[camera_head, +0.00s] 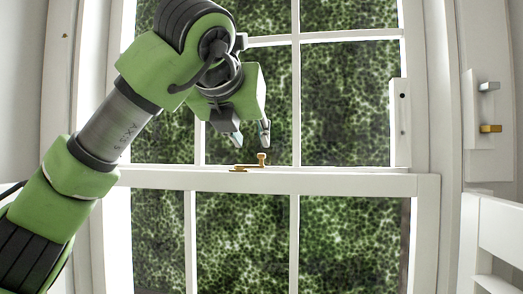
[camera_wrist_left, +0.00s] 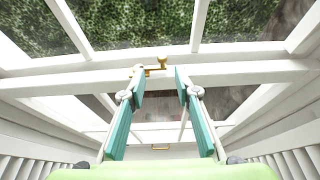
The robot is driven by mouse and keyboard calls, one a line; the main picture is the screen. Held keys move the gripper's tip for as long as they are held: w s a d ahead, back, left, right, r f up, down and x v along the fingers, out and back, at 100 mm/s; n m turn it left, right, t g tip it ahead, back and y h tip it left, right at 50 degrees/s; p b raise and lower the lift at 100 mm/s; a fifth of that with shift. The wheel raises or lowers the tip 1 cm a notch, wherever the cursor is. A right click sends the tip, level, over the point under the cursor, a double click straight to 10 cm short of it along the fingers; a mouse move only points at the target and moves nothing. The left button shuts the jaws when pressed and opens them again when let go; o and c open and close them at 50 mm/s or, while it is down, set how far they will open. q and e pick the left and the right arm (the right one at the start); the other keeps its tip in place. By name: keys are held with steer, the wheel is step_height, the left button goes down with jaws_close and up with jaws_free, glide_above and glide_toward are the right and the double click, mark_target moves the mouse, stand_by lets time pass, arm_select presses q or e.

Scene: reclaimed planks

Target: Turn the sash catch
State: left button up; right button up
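The brass sash catch (camera_head: 252,166) sits on top of the white meeting rail (camera_head: 330,182) of the window, with a small upright knob at its right end. In the left wrist view the catch (camera_wrist_left: 154,68) lies just beyond the fingertips, with its knob between the finger lines. My left gripper (camera_head: 250,136) is above the catch in the head view, pointing down and apart from it. In the wrist view its two teal-padded fingers (camera_wrist_left: 160,82) are spread with nothing between them. My right gripper is not in view.
The white-framed sash window has dark green foliage behind its panes. A white panel (camera_head: 487,135) with a grey and a brass fitting is on the right wall. White slatted woodwork (camera_head: 500,230) stands at the lower right. A brass pull (camera_wrist_left: 160,148) shows low in the wrist view.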

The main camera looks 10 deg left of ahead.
mark_target(261, 155)
arm_select(q)
steer(key=x, duration=0.3)
steer(key=p+x, duration=0.1)
steer(key=x, duration=0.2)
steer(key=p+x, duration=0.1)
steer(key=x, duration=0.1)
steer(key=shift+w+d+f, duration=0.1)
steer(key=shift+w+d, duration=0.15)
steer(key=shift+w, duration=0.15)
steer(key=shift+w+f+p, duration=0.15)
steer(key=shift+w+p, duration=0.1)
steer(key=shift+p, duration=0.05)
steer(key=shift+w+a+f, duration=0.1)
steer(key=shift+w+f, duration=0.05)
steer(key=shift+w, duration=0.05)
jaws_close()
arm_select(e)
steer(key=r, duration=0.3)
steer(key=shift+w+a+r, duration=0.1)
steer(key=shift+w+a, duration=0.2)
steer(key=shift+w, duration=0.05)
